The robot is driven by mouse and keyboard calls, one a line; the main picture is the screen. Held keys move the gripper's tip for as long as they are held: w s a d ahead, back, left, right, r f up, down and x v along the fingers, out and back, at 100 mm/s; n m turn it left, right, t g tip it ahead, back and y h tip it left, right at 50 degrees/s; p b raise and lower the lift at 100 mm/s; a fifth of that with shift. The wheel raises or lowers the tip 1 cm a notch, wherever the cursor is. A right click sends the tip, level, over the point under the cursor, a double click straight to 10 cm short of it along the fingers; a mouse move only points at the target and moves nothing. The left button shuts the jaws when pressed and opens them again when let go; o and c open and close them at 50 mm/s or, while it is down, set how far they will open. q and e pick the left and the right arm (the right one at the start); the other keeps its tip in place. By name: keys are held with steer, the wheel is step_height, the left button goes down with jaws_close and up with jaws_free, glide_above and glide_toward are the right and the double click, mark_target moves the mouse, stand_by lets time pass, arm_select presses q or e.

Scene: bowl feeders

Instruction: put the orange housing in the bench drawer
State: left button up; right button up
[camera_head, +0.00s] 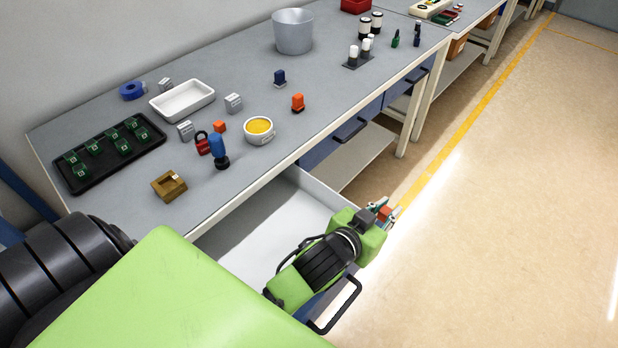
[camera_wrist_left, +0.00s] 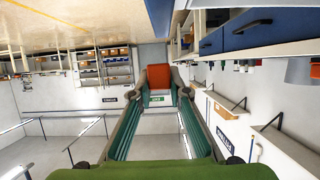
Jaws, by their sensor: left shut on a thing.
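The orange housing (camera_head: 384,213) is between the fingertips of my left gripper (camera_head: 382,214), mostly hidden by the fingers and wrist in the head view. In the left wrist view the orange housing (camera_wrist_left: 153,76) shows as an orange-red block at the far end of the left gripper's fingers (camera_wrist_left: 158,96), which are shut on it. The bench drawer (camera_head: 270,222) is pulled open below the bench's front edge, with a white, empty-looking interior. My left wrist is above the drawer's right end, and the fingertips point out past it, over the floor side. My right gripper is not in view.
The bench top (camera_head: 330,110) holds a black tray (camera_head: 148,148) of green parts, a white tray (camera_head: 180,112), a yellow-filled cup (camera_head: 259,138), a grey bucket (camera_head: 293,40), another orange part (camera_head: 298,102) and a brown block (camera_head: 168,186). The floor (camera_head: 500,200) at right is clear.

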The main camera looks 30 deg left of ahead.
arm_select(q)
steer(key=a+f, duration=0.2)
steer(key=a, duration=0.2)
steer(key=s+a+f, duration=0.1)
steer(key=a+f, duration=0.2)
steer(key=a, duration=0.1)
steer(key=a+f, duration=0.2)
steer(key=a, duration=0.1)
steer(key=shift+s+a+f+p, duration=0.15)
steer(key=shift+a+f+p, duration=0.25)
steer(key=shift+a+f, duration=0.4)
steer(key=shift+f, duration=0.1)
steer(key=f, duration=0.3)
steer(key=shift+s+a+f, duration=0.1)
steer(key=shift+a+f, duration=0.1)
steer(key=shift+a, duration=0.15)
steer(key=shift+f, duration=0.2)
steer(key=shift+f+b, duration=0.1)
steer(key=shift+b, duration=0.2)
steer(key=shift+f, duration=0.55)
steer(key=o, duration=0.8)
